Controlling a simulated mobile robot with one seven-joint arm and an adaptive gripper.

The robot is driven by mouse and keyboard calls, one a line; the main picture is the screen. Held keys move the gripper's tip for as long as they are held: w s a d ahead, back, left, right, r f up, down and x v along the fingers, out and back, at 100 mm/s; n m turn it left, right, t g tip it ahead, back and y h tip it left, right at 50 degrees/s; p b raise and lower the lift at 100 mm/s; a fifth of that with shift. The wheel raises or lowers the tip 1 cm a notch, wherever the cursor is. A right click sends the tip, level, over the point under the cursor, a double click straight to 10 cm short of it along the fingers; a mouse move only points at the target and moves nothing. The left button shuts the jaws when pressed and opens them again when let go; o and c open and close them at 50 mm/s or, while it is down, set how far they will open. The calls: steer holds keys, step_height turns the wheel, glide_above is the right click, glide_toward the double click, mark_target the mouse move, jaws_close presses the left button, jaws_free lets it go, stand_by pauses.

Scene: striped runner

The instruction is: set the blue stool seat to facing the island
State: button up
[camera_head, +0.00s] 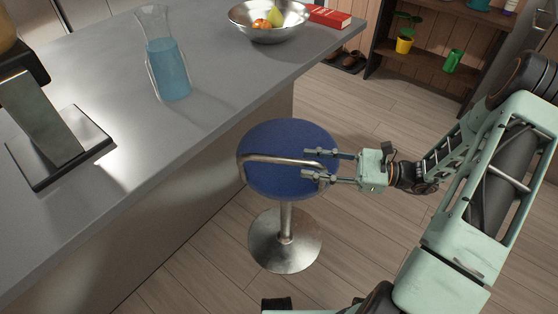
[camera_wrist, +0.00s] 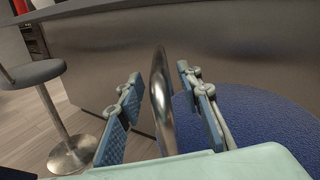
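The blue stool seat (camera_head: 290,137) is round and sits on a metal post with a round base (camera_head: 285,241), beside the island (camera_head: 215,105). A bent metal bar (camera_head: 280,160) crosses above the seat in the head view. Its left end bends down at the seat's left edge. My gripper (camera_head: 312,166) is open at the bar's right part. In the wrist view, the bar (camera_wrist: 161,100) stands between the two fingers of my gripper (camera_wrist: 158,74), with gaps on both sides. Part of the blue seat (camera_wrist: 265,130) shows at the right there. The bar's right end is hidden by my gripper.
A glass pitcher of blue liquid (camera_head: 168,68), a fruit bowl (camera_head: 268,22) and a red book (camera_head: 327,16) are on the island. A shelf (camera_head: 440,62) stands behind. Another stool with a grey seat (camera_wrist: 30,75) shows in the wrist view.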

mark_target(278, 160)
steer(key=a, duration=0.3)
steer(key=w+a, duration=0.1)
steer(key=a, duration=0.4)
steer(key=shift+w+a+b, duration=0.15)
steer(key=shift+a+b, duration=0.25)
steer(key=shift+c, duration=0.6)
jaws_close()
